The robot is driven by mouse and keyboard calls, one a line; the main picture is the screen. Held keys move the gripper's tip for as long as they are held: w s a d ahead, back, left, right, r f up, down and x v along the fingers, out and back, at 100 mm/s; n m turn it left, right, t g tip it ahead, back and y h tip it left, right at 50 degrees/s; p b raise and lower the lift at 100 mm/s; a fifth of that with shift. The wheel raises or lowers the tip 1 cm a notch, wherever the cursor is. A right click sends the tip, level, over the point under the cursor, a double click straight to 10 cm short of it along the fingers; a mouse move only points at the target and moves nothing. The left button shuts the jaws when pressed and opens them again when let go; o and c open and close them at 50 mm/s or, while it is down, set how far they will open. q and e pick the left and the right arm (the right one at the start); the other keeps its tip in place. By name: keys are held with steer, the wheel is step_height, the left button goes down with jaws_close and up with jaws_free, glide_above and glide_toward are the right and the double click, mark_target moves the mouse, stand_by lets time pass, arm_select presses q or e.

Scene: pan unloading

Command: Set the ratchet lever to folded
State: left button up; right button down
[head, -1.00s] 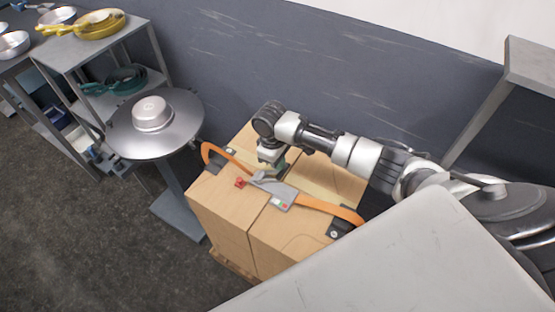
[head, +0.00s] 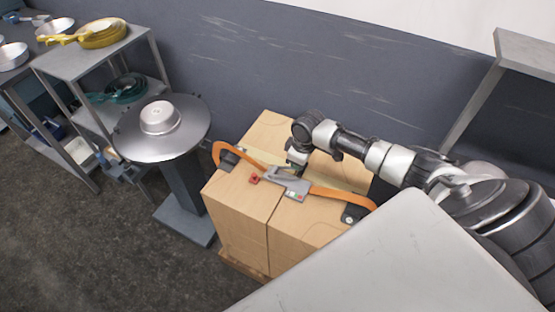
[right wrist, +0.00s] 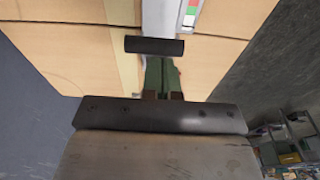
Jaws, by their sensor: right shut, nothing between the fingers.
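The ratchet (head: 296,187) is a grey metal buckle on an orange strap (head: 335,194) across the top of wooden boxes. A small label with green and red marks is on it. Its lever (right wrist: 154,46) shows in the right wrist view as a dark crossbar at the end of the grey ratchet body. My right gripper (head: 291,170) is at the far side of the ratchet. Its green fingers (right wrist: 163,78) are shut and empty, just short of the crossbar; I cannot tell whether they touch. The lever's angle is unclear in the head view. My left gripper is out of view.
A red piece (head: 255,179) lies on the boxes (head: 238,200) beside the ratchet. A round metal stand (head: 190,142) with a pan (head: 160,117) is at the left. Shelves with pans (head: 100,50) stand behind it. A pale panel (head: 400,260) fills the front right.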

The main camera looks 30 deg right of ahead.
steer(key=shift+s+d+f+t, duration=0.2)
steer(key=shift+s+t, duration=0.1)
steer(key=shift+s, duration=0.1)
steer(key=shift+s+d+f+y, duration=0.15)
steer(key=shift+s+f+y, duration=0.05)
steer(key=shift+s+y, duration=0.1)
steer(key=shift+s+d+f+t+y, duration=0.15)
steer(key=shift+d+f+t+y, duration=0.1)
steer(key=shift+d+f+t, duration=0.3)
steer(key=shift+s+d+f+t+y, duration=0.15)
steer(key=shift+d+f+t+y, duration=0.15)
steer(key=shift+f, duration=0.35)
steer(key=shift+s+f+b, duration=0.15)
steer(key=shift+f+b, duration=0.05)
steer(key=shift+b, duration=0.1)
steer(key=shift+s+f, duration=0.25)
steer(key=shift+f, duration=0.15)
steer(key=shift+s+f, duration=0.1)
steer(key=shift+f, duration=0.25)
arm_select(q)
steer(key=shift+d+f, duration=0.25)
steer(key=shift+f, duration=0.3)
arm_select(e)
steer(key=shift+d+f, duration=0.15)
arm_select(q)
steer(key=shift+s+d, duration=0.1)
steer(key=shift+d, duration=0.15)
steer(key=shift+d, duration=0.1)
